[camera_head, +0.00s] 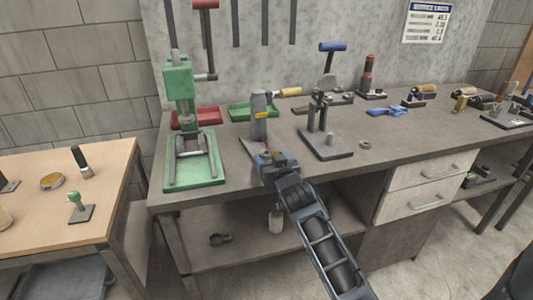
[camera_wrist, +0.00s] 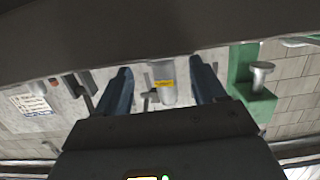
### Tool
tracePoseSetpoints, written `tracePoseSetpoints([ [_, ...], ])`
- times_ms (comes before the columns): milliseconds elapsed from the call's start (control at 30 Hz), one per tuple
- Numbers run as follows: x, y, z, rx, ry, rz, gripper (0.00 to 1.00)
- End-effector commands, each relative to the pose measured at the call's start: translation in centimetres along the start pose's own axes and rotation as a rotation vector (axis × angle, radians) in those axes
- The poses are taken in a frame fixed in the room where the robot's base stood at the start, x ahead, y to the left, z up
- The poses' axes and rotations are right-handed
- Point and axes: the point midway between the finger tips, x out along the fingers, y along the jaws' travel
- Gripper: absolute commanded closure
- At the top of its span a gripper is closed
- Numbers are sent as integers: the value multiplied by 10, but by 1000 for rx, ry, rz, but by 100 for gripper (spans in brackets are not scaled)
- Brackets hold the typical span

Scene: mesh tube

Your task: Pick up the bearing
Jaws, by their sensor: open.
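A small grey ring (camera_head: 365,144), which looks like the bearing, lies flat on the workbench top near its front edge, right of the black press. My gripper (camera_head: 275,157) is at the bench's front edge, well left of the ring and apart from it. In the wrist view the two blue fingers of my gripper (camera_wrist: 163,88) are spread with nothing held between them. The ring cannot be made out in the wrist view.
A grey cylinder with a yellow label (camera_head: 259,118) stands just beyond my gripper and shows between the fingers in the wrist view (camera_wrist: 164,74). A black press (camera_head: 327,142) stands between my gripper and the ring. A green press (camera_head: 180,90) is left.

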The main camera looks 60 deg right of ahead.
Motion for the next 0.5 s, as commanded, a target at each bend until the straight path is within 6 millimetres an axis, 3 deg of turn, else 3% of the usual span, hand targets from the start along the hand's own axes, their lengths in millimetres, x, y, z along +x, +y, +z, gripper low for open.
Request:
tracePoseSetpoints([
  [200,30,0,-3,1,1,1,30],
  [500,36,0,-1,-1,-1,0,30],
])
